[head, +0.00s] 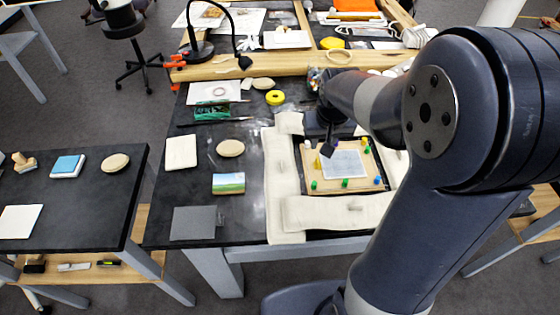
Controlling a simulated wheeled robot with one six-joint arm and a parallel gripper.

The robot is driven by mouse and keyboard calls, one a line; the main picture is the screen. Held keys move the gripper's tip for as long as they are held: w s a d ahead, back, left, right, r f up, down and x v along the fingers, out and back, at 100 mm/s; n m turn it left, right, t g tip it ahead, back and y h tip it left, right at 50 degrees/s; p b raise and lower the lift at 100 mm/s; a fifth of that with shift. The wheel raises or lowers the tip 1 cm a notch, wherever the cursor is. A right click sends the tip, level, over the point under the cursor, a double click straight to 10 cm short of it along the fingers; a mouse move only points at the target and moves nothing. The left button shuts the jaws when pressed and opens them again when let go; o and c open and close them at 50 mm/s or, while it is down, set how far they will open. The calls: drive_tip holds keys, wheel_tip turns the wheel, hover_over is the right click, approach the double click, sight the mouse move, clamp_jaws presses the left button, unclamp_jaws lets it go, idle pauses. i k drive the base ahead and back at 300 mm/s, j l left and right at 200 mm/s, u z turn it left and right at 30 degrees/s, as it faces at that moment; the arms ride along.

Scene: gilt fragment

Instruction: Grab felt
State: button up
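A flat dark grey rectangle (195,223), which looks like the felt, lies at the front left of the dark worktable (240,205). A small tab or fold shows at its right edge. My gripper (328,148) is well to the right and farther back, pointing down over a wooden board (310,184) with a pale gridded sheet (344,164). It is apart from the felt. Its fingers are small and dark here, so I cannot see whether they are open or whether anything is between them. My arm hides part of the table to the right.
Cream padded strips (335,211) surround the board, which carries several coloured pegs. A small landscape picture (228,183) lies just behind the felt. A cream square (181,152) and an oval (230,148) lie farther back. A black side table (70,190) stands left.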

sight(196, 222)
drive_tip(key=u, duration=1.45)
drive_tip(key=i+j+z, duration=0.15)
drive_tip(key=j, duration=0.2)
drive_tip(key=j+z, duration=0.2)
drive_tip(key=j, duration=0.2)
